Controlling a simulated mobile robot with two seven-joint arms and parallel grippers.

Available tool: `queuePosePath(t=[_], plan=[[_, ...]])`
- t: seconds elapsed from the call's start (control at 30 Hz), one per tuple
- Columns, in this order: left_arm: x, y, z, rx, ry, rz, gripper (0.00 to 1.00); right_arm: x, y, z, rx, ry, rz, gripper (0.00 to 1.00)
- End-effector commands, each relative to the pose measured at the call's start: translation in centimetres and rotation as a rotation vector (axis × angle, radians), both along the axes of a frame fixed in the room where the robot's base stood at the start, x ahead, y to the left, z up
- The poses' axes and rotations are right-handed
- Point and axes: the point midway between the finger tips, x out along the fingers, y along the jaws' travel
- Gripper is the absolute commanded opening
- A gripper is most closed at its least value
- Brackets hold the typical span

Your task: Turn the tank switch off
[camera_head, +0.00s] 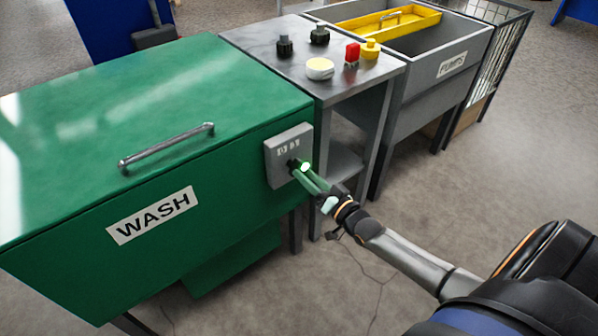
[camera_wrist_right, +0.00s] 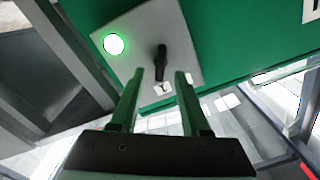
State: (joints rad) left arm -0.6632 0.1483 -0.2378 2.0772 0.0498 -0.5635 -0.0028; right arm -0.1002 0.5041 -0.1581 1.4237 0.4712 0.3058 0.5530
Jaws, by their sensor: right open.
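The tank switch is a black knob (camera_wrist_right: 161,60) on a grey box (camera_head: 275,165) on the front of the green tank (camera_head: 235,160) labelled WASH. In the right wrist view the knob points roughly up and down the picture, and a round green lamp (camera_wrist_right: 113,44) beside it is lit. My right gripper (camera_head: 299,170) is at the box in the head view. In the wrist view its green fingers (camera_wrist_right: 160,74) are apart, one on each side of the knob's lower end, with gaps showing. I cannot tell whether they touch the box. My left gripper is not in view.
A metal table (camera_head: 270,45) with black knobs, a white button, a red piece and a yellow piece stands behind the tank. A grey basin (camera_head: 470,45) labelled PUMPS, with a yellow tray (camera_head: 350,28), is farther back. The floor (camera_head: 480,180) at right is clear.

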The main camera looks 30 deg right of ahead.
Motion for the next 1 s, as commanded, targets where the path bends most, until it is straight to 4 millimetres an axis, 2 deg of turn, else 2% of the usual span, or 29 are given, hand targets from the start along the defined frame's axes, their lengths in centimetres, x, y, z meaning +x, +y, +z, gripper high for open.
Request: queuePosePath(t=[0.1, 0.27, 0.67, 1.0], plan=[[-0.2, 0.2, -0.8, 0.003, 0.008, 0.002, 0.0, 1.8, 0.2, -0.1, 0.0, -0.002, 0.0, 0.46], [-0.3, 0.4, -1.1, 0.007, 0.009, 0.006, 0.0, 3.2, 0.3, -0.1, 0.0, 0.0, 0.0, 0.46], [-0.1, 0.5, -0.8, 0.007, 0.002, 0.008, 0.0, 3.6, 0.3, 0.0, 0.0, 0.001, 0.001, 0.45], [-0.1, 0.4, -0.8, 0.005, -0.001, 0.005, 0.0, 3.6, 0.3, 0.0, 0.0, 0.001, 0.001, 0.07]])
